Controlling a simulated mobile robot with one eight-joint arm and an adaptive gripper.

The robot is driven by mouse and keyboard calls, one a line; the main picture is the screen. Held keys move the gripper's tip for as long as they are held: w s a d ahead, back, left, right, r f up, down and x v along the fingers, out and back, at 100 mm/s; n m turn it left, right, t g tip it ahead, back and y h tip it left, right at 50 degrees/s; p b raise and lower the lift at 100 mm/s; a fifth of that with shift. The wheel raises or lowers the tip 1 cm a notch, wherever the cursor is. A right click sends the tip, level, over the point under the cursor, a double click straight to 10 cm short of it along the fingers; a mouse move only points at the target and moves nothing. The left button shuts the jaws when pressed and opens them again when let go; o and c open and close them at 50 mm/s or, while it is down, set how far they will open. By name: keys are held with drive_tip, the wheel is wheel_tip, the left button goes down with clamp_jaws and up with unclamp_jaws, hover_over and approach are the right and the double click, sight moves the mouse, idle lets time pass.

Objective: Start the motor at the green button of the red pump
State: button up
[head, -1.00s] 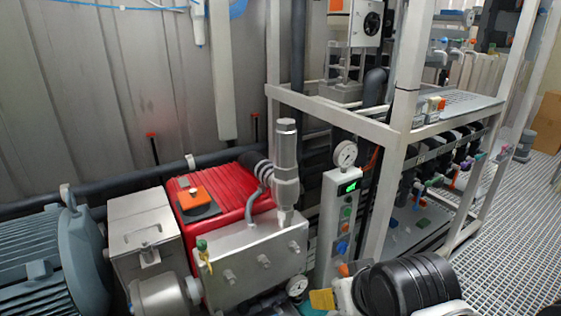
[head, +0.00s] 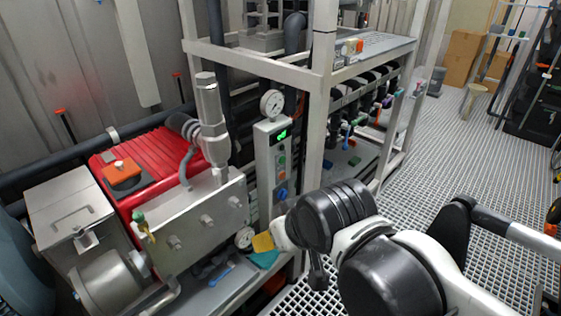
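The red pump (head: 155,165) stands at the left, with a steel block on its front and an upright steel cylinder. Beside it to the right is a narrow grey control panel (head: 264,170) with a lit green display and a column of small buttons. A small green button (head: 281,160) shows below the display, with a reddish one under it and a blue knob lower down. My black and white arm links are in front, below and right of the panel. They look apart from the buttons. My gripper's fingers cannot be made out.
A pale frame rack (head: 318,110) with shelves and valves stands right of the panel. A yellow cloth (head: 263,242) and a blue wrench (head: 221,275) lie near the pump's base. Grated floor (head: 460,150) is open at the right, with cardboard boxes (head: 463,55) behind.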

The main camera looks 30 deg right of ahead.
idle(0.4)
clamp_jaws()
idle(1.2)
